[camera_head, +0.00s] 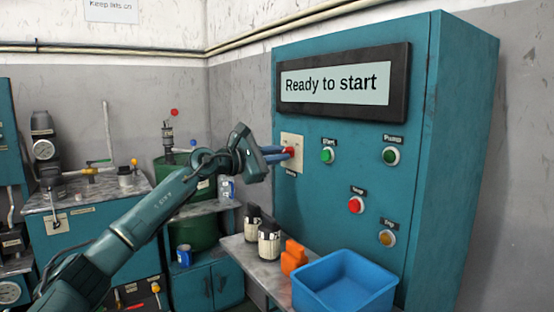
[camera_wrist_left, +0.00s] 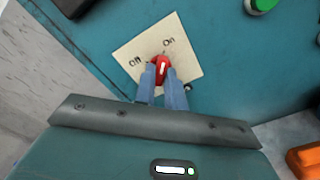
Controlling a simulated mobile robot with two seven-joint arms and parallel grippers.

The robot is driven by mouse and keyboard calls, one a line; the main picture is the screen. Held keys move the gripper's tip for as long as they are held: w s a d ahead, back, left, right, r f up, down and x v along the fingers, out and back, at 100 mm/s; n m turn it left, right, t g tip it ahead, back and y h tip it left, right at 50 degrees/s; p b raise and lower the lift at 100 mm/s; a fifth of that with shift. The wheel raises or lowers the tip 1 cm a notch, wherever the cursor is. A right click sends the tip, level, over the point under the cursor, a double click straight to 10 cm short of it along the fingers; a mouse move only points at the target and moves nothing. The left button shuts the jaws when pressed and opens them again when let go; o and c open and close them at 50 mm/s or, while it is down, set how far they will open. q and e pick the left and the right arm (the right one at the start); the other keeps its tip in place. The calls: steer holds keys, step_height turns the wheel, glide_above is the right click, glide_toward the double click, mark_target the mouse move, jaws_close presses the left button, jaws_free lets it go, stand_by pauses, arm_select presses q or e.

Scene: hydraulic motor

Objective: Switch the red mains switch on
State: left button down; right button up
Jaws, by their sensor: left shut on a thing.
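The red mains switch (camera_wrist_left: 162,69) sits on a cream plate (camera_wrist_left: 184,60) marked Off and On. In the left wrist view its white line points up, roughly towards the On mark. In the head view the switch (camera_head: 290,152) shows at the left side of the teal cabinet (camera_head: 310,205), mostly behind the fingers. My left gripper (camera_head: 279,154) is shut on the switch; its two blue fingers (camera_wrist_left: 163,86) lie on either side of the knob. The cabinet's display (camera_head: 336,84) reads "Ready to start". My right gripper is not in view.
Green Start (camera_head: 327,155) and Pump (camera_head: 390,155) buttons, a red Stop button (camera_head: 355,204) and an amber button (camera_head: 387,238) lie right of the switch. Below stand a blue bin (camera_head: 345,284), orange blocks (camera_head: 293,257) and two dark-topped jars (camera_head: 268,238) on a shelf.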

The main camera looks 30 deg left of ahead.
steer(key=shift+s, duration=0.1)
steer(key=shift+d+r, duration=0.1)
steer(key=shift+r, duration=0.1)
arm_select(q)
steer(key=c, duration=1.5)
jaws_free()
steer(key=shift+o, duration=0.2)
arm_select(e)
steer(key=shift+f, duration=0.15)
